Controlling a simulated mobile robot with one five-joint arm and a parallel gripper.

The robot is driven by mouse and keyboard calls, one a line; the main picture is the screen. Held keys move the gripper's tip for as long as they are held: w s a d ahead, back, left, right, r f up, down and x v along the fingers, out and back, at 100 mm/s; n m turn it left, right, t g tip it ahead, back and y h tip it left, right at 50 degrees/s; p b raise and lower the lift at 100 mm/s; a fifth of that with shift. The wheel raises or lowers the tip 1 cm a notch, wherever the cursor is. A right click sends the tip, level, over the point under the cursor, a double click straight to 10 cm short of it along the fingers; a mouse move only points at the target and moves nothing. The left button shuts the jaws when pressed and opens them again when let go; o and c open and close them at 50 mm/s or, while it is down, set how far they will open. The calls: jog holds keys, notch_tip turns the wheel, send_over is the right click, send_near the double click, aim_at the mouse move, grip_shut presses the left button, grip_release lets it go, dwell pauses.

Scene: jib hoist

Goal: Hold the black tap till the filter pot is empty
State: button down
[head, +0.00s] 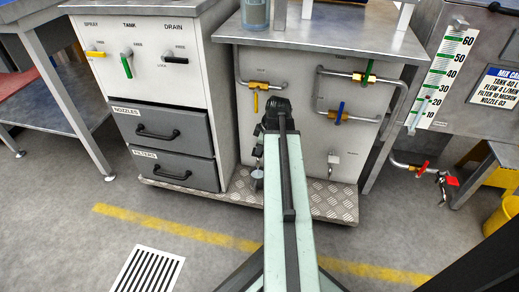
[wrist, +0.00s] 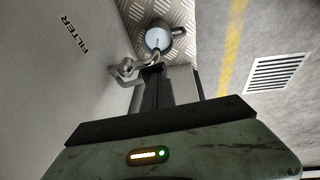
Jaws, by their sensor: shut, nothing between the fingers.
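In the wrist view, my gripper (wrist: 152,70) is shut and empty, its dark fingertips right at a metal tap fitting (wrist: 122,70) below the "FILTER" label (wrist: 74,34). I cannot tell whether they touch it. Its handle colour cannot be made out. A round grey-blue cup (wrist: 158,38) is just beyond the fingertips. In the head view my arm hides this tap, and the fingertips do not show clearly. A black-handled tap (head: 173,58) sits under "DRAIN" on the left cabinet. A clear bluish pot (head: 255,14), cut by the top edge, stands on the bench; its contents are unclear.
The middle panel also bears yellow (head: 256,101), green (head: 368,72) and blue (head: 339,112) handled taps. Drawers (head: 163,133) are at left, and a tank with a level scale (head: 444,77) at right. A tread plate (head: 331,200) lies along the base. The floor in front is open.

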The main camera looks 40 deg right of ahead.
dwell(0.8)
jog(key=shift+r+p, duration=0.8)
jog(key=shift+r+p, duration=0.45)
jog(key=p+v, duration=0.8)
jog(key=v, duration=0.1)
jog(key=shift+d+p, duration=0.15)
jog(key=shift+p, duration=0.15)
